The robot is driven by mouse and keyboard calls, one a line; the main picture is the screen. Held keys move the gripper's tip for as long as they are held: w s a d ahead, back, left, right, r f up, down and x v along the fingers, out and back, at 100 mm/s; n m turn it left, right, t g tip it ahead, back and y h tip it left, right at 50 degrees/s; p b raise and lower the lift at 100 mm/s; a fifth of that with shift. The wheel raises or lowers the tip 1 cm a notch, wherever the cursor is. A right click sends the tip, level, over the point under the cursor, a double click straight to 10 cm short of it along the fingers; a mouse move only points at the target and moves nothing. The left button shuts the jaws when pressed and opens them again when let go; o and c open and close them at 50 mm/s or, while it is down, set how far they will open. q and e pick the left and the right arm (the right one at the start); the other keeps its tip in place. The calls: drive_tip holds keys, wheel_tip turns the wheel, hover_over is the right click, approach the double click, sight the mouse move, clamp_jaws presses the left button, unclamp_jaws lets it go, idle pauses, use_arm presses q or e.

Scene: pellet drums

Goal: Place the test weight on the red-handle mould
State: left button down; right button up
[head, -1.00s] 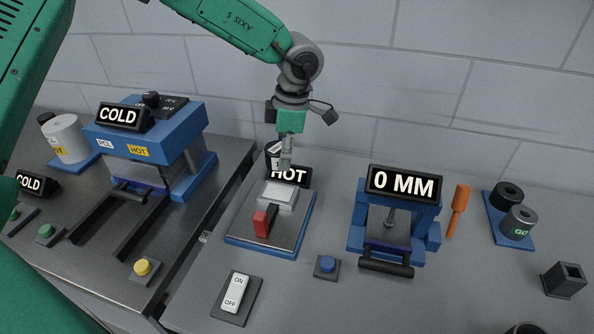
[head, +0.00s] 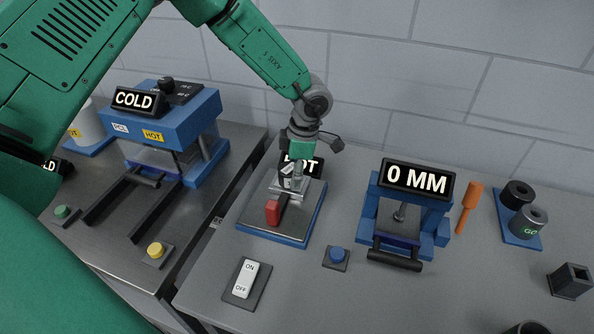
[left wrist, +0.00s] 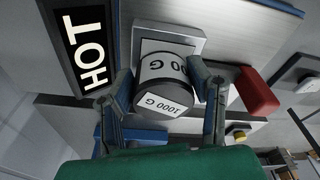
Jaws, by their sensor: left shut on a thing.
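The test weight (left wrist: 165,72), a dark cylinder with white 1000 G labels, sits between the two fingers of my left gripper (left wrist: 165,92), which is shut on it. In the head view the weight (head: 287,170) is partly hidden by my left gripper (head: 298,180). The mould is a pale metal block with a red handle (head: 273,212) toward the front, on a blue-based hot plate (head: 262,232). The weight is over the mould's block (left wrist: 190,38); I cannot tell whether they touch. My right gripper is out of view.
The HOT sign (head: 310,165) stands close behind my left gripper. A blue press (head: 375,205) with a 0 MM sign is right of the plate. An ON/OFF switch (head: 246,280) and a blue button (head: 337,256) are in front. A COLD-marked press (head: 185,125) stands left.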

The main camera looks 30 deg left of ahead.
use_arm(q)
drive_tip(key=shift+w+a, duration=0.15)
drive_tip(key=shift+a, duration=0.1)
drive_tip(key=c, duration=0.8)
unclamp_jaws()
drive_tip(key=shift+a+f, duration=0.1)
drive_tip(key=shift+a, duration=0.05)
drive_tip(key=shift+o, duration=0.2)
drive_tip(key=shift+d+r, duration=0.35)
drive_tip(key=shift+d, duration=0.4)
wheel_tip(320, 180, up, 12)
drive_tip(key=d, duration=0.1)
drive_tip(key=shift+w+d+f+b, duration=0.2)
drive_tip(key=shift+w+b, duration=0.2)
drive_tip(key=shift+a, duration=0.1)
